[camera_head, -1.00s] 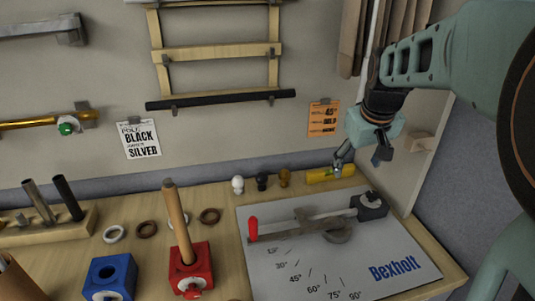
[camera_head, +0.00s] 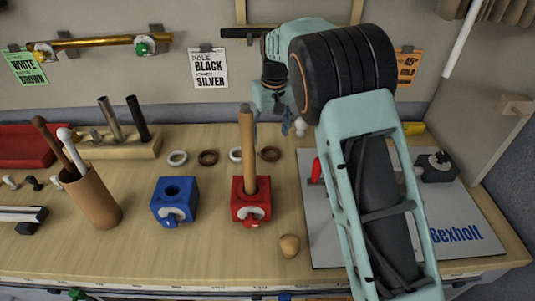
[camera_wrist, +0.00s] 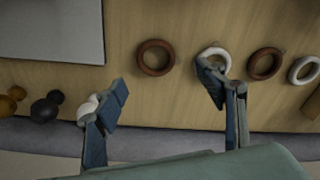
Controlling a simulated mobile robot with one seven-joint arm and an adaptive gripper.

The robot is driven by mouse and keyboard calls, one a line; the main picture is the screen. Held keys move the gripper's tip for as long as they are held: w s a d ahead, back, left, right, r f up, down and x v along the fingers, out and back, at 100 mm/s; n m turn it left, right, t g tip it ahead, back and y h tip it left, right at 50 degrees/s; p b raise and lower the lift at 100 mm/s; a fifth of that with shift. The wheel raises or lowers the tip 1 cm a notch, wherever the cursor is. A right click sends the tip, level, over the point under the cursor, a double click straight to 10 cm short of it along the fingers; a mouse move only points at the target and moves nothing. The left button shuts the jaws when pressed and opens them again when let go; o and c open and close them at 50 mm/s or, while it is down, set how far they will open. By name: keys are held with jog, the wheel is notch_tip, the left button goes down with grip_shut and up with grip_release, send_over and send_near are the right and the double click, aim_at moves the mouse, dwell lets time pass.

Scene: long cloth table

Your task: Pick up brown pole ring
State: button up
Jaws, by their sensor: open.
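Two brown rings lie flat on the wooden table in a row with two white ones. In the head view one brown ring (camera_head: 208,157) lies between the white rings (camera_head: 177,157) and (camera_head: 235,154); the other brown ring (camera_head: 270,153) lies right of the red block's pole. In the wrist view this end brown ring (camera_wrist: 155,44) shows between my open fingertips, beyond them, and the other brown ring (camera_wrist: 264,63) is farther right. My gripper (camera_wrist: 163,80) is open and empty above the table. Its right finger partly covers a white ring (camera_wrist: 213,50). In the head view my gripper (camera_head: 268,104) is partly hidden behind the pole top.
A red block (camera_head: 251,205) holds an upright wooden pole (camera_head: 248,150) close to the rings. A blue block (camera_head: 173,201) stands left of it. A white knob (camera_wrist: 88,106) is beside my left finger. A white board (camera_head: 470,205) lies right; a wooden knob (camera_head: 289,246) sits in front.

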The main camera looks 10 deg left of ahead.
aim_at(270, 155)
jog(key=f, duration=0.5)
jog(key=w+f, duration=0.1)
jog(key=f, duration=0.1)
jog(key=shift+f, duration=0.15)
jog(key=shift+s, duration=0.1)
jog(key=shift+c, duration=0.5)
jog(key=c, duration=0.9)
jog(key=shift+o, duration=0.2)
